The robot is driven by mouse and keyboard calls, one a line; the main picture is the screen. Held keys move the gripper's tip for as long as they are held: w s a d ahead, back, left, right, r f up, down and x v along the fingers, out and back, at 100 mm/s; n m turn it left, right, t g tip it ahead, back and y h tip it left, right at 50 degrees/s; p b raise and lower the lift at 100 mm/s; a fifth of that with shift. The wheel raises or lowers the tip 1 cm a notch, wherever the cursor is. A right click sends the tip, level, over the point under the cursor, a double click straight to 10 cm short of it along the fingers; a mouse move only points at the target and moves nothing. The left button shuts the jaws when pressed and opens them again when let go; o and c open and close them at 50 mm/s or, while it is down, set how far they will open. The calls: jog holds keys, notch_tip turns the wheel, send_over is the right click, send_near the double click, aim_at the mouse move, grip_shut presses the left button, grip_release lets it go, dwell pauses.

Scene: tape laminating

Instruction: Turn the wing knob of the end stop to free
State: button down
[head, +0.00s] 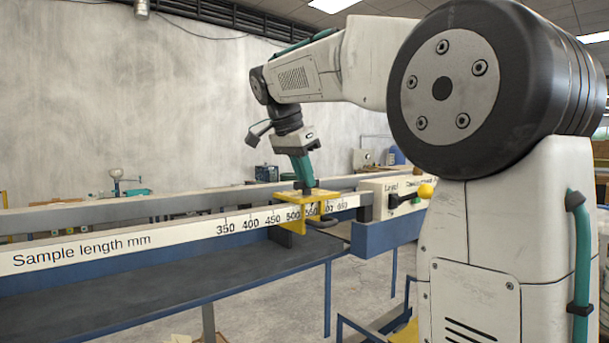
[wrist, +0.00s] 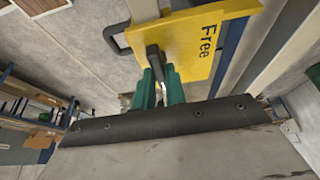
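The yellow end stop (head: 306,203) sits on the white scale rail (head: 180,235), near the 500 to 550 marks. In the wrist view its yellow plate (wrist: 200,42) bears the word "Free" to the right of the black wing knob (wrist: 154,58). My gripper (wrist: 158,76) has its two green fingers on either side of the knob's near end, with the knob filling the narrow gap between them. In the head view my gripper (head: 305,185) points down onto the end stop; the knob is hidden there.
A black curved handle (wrist: 115,38) sticks out beside the yellow plate. To the right of the stop in the head view are a yellow ball knob (head: 426,191) and a labelled box on the blue bench frame (head: 385,235). The dark bench top (head: 150,290) is clear.

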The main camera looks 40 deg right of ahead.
jog(key=n+t, duration=0.1)
jog(key=n, duration=0.3)
jog(key=shift+s+n+t, duration=0.15)
jog(key=shift+n+t, duration=0.25)
jog(key=n+t+y, duration=0.1)
jog(key=n, duration=0.3)
jog(key=shift+s+d, duration=0.1)
jog(key=shift+d, duration=0.05)
jog(key=n+y, duration=0.1)
jog(key=n, duration=0.1)
jog(key=n+t+y, duration=0.1)
jog(key=n, duration=0.2)
jog(key=shift+d, duration=0.15)
jog(key=shift+n+t+y, duration=0.3)
jog(key=shift+n+y, duration=0.4)
jog(key=shift+n, duration=1.3)
jog(key=c, duration=1.4)
grip_release()
jog(key=shift+c, duration=0.2)
jog(key=shift+r, duration=0.1)
